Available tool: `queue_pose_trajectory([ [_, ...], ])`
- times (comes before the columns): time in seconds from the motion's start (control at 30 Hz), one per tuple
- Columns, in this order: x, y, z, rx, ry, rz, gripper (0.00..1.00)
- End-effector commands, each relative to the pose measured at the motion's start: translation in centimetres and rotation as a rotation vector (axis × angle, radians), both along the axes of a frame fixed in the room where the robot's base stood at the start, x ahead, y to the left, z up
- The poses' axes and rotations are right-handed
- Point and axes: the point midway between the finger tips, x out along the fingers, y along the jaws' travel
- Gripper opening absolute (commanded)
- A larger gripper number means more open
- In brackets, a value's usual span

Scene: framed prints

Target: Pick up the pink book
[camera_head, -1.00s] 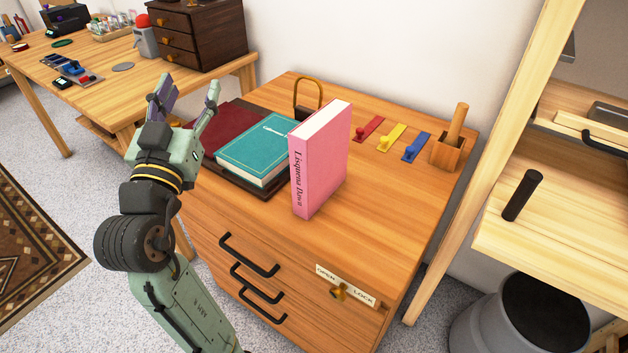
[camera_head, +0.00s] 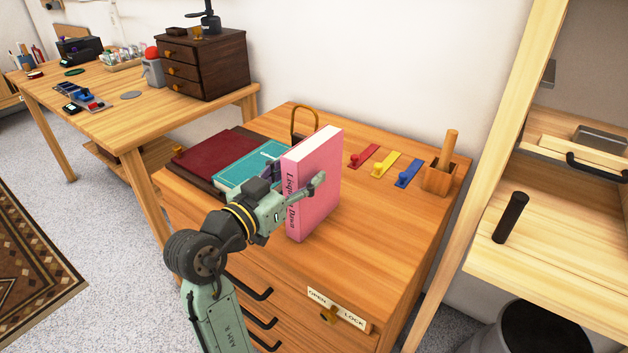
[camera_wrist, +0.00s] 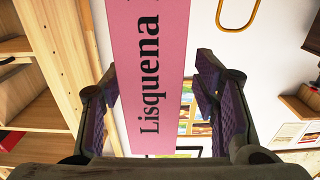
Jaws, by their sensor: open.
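The pink book (camera_head: 320,178) stands upright on the wooden cabinet top in the head view, spine facing my arm. My gripper (camera_head: 298,179) is open at the spine, with one finger on the right cover's side and the other at the left, partly hidden behind the book. In the wrist view, the pink spine (camera_wrist: 148,70) with the word "Lisquena" lies between the two purple-padded fingers (camera_wrist: 158,95). Gaps show on both sides, the left one narrower.
A teal book (camera_head: 240,172) and a dark red book (camera_head: 214,152) lie flat to the left. Red, yellow and blue levers (camera_head: 384,165) and a wooden holder (camera_head: 438,178) are at the right. A brass loop (camera_head: 304,118) stands behind. The cabinet's front right top is clear.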

Motion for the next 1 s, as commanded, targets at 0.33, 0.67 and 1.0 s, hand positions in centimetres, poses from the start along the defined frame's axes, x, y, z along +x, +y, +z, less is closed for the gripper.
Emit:
queue_pose_trajectory([
  [0.33,3.1,-3.0,0.4,-0.002,0.001,-0.002,0.55],
  [0.67,3.1,-3.0,0.3,-0.001,0.001,0.0,0.48],
  [1.0,3.1,-2.9,0.3,0.0,0.0,0.0,0.25],
])
